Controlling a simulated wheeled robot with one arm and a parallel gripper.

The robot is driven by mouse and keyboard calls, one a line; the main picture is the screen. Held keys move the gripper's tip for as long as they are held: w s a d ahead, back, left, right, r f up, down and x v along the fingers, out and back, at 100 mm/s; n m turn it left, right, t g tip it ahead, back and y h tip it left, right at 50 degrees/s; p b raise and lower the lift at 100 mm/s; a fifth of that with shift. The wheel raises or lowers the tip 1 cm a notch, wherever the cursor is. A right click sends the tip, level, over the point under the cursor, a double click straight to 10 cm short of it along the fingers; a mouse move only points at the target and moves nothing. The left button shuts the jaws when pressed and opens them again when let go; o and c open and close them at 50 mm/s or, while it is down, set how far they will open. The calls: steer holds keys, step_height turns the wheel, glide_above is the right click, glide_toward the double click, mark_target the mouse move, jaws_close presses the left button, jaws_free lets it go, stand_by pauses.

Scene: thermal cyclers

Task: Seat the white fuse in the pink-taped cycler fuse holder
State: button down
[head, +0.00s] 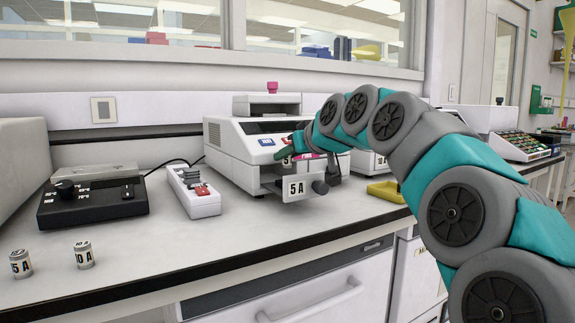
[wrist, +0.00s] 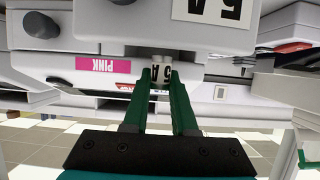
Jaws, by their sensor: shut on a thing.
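The white fuse (wrist: 160,78), marked 5 A, is between the fingertips of my gripper (wrist: 160,82) in the wrist view, where the scene appears upside down. My gripper is shut on it. The fuse is at the front of the pink-taped cycler (head: 228,152). The pink label (wrist: 110,66) is beside the fuse in the wrist view, and a bit of pink shows in the head view (head: 306,156). A 5 A plate (head: 295,188) hangs on the cycler's front, below the gripper. The holder opening is hidden; I cannot tell whether the fuse is inside it.
Two loose fuses (head: 20,263) (head: 85,255) stand on the bench at the front left. A black instrument (head: 92,203) and a white power strip (head: 194,190) are left of the cycler. A yellow tray (head: 385,191) is to its right. The bench front is mostly clear.

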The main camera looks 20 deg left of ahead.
steer(key=shift+f, duration=1.3)
steer(key=shift+f, duration=0.4)
steer(key=shift+f+b, duration=0.2)
steer(key=shift+b, duration=0.2)
steer(key=c, duration=0.7)
jaws_free()
steer(key=shift+r, duration=0.15)
